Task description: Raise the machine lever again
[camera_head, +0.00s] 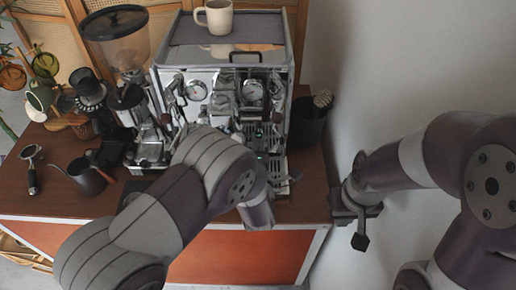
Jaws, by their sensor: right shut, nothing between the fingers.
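The silver espresso machine (172,79) stands on the brown cart top. Gauges and chrome parts cover its front. A small dark handle (246,57) shows at its upper front edge. I cannot clearly pick out the lever among the front parts, and my left arm hides the lower left of the front. My left arm reaches in front of the machine; its gripper fingers are hidden. My right gripper (360,241) is shut and empty. It hangs to the right of the cart, well apart from the machine.
A cream mug (219,17) stands on the machine's top. A grinder (117,38) stands left of the machine. A portafilter (32,168) and a dark pitcher (87,177) are at the left. A dark container (308,124) stands at the right, near the wall.

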